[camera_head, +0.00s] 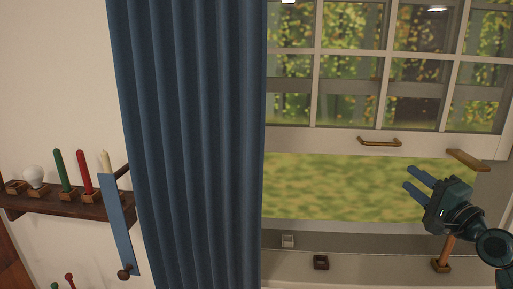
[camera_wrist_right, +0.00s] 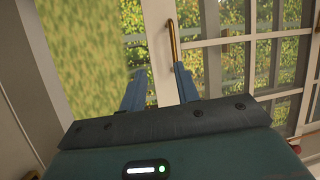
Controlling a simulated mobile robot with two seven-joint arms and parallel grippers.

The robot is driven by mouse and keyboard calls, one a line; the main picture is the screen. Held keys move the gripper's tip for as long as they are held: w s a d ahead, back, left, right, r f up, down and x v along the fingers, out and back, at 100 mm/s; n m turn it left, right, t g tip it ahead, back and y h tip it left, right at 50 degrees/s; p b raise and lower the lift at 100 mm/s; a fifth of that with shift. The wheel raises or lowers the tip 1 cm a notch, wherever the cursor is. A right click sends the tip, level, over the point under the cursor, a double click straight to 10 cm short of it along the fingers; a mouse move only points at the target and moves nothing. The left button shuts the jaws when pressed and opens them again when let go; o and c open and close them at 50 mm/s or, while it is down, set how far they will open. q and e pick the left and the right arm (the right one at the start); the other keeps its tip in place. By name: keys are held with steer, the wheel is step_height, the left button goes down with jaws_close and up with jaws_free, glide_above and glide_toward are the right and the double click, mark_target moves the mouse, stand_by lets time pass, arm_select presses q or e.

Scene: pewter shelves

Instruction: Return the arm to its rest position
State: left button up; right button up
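My right gripper (camera_head: 414,183) is at the right of the head view, in front of the window opening. Its two blue fingers are apart with nothing between them. In the right wrist view the fingers (camera_wrist_right: 158,90) are also spread and empty. The brass handle (camera_head: 379,142) on the window sash is up and left of the gripper, apart from it; it also shows in the right wrist view (camera_wrist_right: 173,45). The sash (camera_head: 330,137) is raised, with an open gap below it. My left gripper is not in the head view.
A blue curtain (camera_head: 195,150) hangs left of the window. A wooden shelf (camera_head: 60,203) at left holds candles and a bulb. On the sill (camera_head: 350,269) are a small dark block (camera_head: 321,262) and a wooden prop (camera_head: 446,252) near my right arm. A wooden piece (camera_head: 467,160) is at the right.

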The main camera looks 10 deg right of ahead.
steer(key=s+a+f+n+g, duration=0.25)
steer(key=a+f, duration=0.25)
steer(key=f, duration=0.3)
steer(key=s+a+f+n+g+p, duration=0.1)
steer(key=s+a+f+n, duration=0.25)
steer(key=f, duration=0.55)
steer(key=s+a+f+n+g, duration=0.25)
steer(key=a+f, duration=0.25)
steer(key=f, duration=0.3)
steer(key=s+a+f+n+g, duration=0.2)
steer(key=s+a+f+n, duration=0.7)
steer(key=s+a, duration=0.5)
steer(key=shift+s+a+f+g+p, duration=0.15)
steer(key=shift+s+f+g+p, duration=0.25)
steer(key=shift+f, duration=0.25)
